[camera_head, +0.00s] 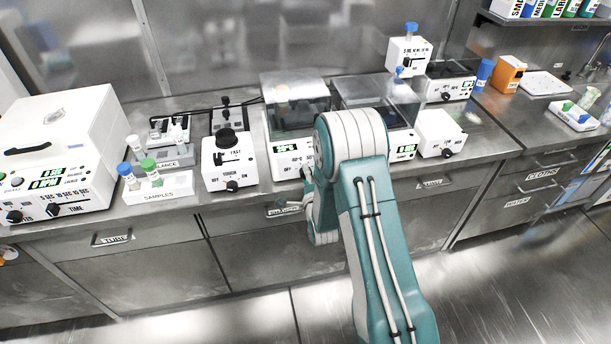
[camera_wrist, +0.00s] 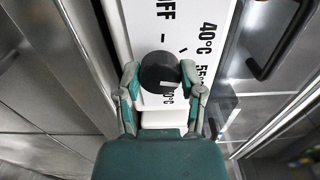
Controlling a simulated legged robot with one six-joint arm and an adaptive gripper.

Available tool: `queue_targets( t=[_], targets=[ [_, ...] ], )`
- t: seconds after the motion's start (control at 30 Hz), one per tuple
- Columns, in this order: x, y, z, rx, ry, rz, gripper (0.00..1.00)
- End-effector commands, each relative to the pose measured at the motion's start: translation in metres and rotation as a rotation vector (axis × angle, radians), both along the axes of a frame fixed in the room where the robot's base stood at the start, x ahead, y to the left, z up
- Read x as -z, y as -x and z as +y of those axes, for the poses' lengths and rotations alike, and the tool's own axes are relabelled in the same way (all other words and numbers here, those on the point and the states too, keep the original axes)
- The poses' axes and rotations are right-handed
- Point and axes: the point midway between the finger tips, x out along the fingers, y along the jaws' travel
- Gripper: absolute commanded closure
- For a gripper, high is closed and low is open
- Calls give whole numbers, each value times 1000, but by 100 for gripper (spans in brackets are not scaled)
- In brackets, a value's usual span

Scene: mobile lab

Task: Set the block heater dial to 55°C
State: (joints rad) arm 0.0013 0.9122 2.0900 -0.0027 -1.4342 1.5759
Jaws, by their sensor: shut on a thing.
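The block heater is a white box (camera_head: 283,160) with a lidded, see-through top and a green display (camera_head: 286,148) too small to read surely. In the wrist view its white panel (camera_wrist: 185,22) carries "OFF", "40°C", a partly hidden "55°C" and another temperature label by the dial. The round black dial (camera_wrist: 160,72) has a white mark on its lower right part; which label it points to I cannot tell. My gripper (camera_wrist: 160,77) is shut on the dial, one finger on each side. In the head view my arm hides most of the dial.
A white device with a black knob (camera_head: 228,160) stands left of the heater, and a sample rack (camera_head: 158,190) beyond it. Another white box (camera_head: 440,132) stands to the right. Drawer handles (camera_head: 113,239) project from the counter front. The floor before the counter is clear.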

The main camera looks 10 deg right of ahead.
Motion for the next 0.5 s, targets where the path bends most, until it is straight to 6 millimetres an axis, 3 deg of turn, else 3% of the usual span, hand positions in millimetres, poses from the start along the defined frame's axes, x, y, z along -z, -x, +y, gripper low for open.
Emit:
queue_targets(
  t=[0.5],
  targets=[
    [3,0,-3,7,-258,7,97]
  ],
)
